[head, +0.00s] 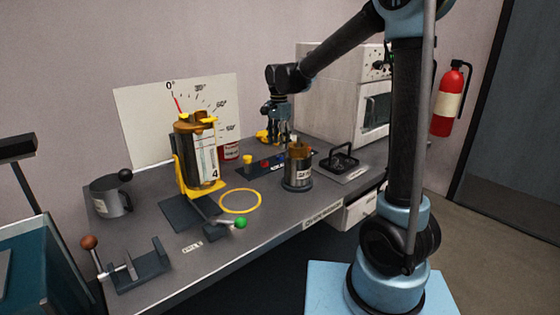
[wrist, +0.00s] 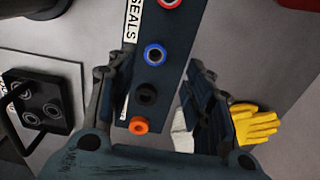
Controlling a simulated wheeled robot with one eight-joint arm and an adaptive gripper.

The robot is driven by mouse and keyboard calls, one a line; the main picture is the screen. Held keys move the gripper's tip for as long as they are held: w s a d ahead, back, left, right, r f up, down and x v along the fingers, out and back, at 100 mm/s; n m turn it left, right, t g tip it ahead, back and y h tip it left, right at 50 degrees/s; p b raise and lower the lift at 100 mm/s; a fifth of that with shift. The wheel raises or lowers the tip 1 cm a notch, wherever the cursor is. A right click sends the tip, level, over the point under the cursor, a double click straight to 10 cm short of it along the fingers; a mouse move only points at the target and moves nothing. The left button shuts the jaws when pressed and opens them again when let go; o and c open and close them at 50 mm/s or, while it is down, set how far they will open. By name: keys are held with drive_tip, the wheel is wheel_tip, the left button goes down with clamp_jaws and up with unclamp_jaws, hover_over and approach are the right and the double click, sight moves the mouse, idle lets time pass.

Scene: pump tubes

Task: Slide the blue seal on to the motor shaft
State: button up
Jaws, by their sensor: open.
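The blue seal (wrist: 155,54) is a small ring on the dark seal rack (wrist: 177,35), between a red seal (wrist: 168,3) and a black seal (wrist: 147,93). An orange seal (wrist: 139,125) lies at the rack's near end. My gripper (wrist: 152,72) is open and empty, with one finger on each side of the rack in the wrist view. In the head view my gripper (head: 276,133) hangs over the rack at the back of the bench. A dark cylinder with a brown top (head: 298,168) stands right of the rack; I cannot tell whether it holds the motor shaft.
A labelled amber cylinder (head: 196,155) stands in a yellow cradle before an angle dial board (head: 150,128). A yellow ring (head: 240,201) marks clear bench. A black stand (head: 343,158) and a white oven-like box (head: 340,95) are at right. A yellow glove (wrist: 254,124) lies beside the rack.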

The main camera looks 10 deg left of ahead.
sight(280, 158)
drive_tip(key=shift+s+d+f, duration=0.15)
drive_tip(key=shift+f, duration=1.25)
drive_tip(key=shift+s+d+f, duration=0.1)
drive_tip(key=shift+f, duration=1.25)
drive_tip(key=c, duration=1.1)
